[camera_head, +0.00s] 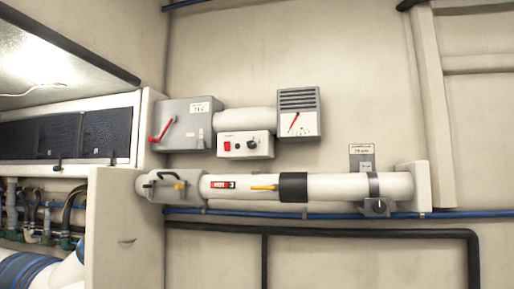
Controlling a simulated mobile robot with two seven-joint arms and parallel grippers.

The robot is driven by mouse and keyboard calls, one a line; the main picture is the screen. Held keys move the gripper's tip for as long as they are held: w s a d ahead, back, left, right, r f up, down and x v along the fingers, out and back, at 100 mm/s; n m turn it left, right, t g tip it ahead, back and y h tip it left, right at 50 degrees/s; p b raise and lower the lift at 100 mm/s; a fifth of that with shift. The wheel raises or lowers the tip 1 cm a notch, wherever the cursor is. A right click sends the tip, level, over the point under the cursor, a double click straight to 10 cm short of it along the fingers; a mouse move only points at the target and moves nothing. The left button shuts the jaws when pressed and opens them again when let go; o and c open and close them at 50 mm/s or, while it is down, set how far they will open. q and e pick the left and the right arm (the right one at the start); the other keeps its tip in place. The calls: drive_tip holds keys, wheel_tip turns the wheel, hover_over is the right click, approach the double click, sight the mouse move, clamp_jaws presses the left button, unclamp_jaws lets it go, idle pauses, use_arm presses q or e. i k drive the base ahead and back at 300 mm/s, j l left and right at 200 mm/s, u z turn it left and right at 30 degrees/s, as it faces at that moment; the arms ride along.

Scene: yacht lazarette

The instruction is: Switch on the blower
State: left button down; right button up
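A small white control panel (245,145) is on the wall, left of the middle in the head view. It has a red rocker switch (228,146) on its left and a dark round knob (252,143) on its right. Its lettering is too small to read, and I cannot tell the rocker's position. A white cylinder (245,120), possibly the blower housing, sits just above the panel. A grey box (187,128) with a red lever (161,131) is to the left; the lever is tilted. Neither of my grippers shows in this view.
A gauge with a red needle (300,113) is right of the panel. Below runs a white pipe (345,187) with a yellow lever (263,187), a black sleeve (293,187) and a dark knob (376,206). A pale partition (125,225) stands at the lower left.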

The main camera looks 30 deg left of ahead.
sight(226, 143)
drive_tip(key=j+z, duration=0.4)
drive_tip(key=j, duration=0.5)
drive_tip(key=j+z, duration=0.1)
drive_tip(key=j, duration=1)
drive_tip(key=i, duration=0.05)
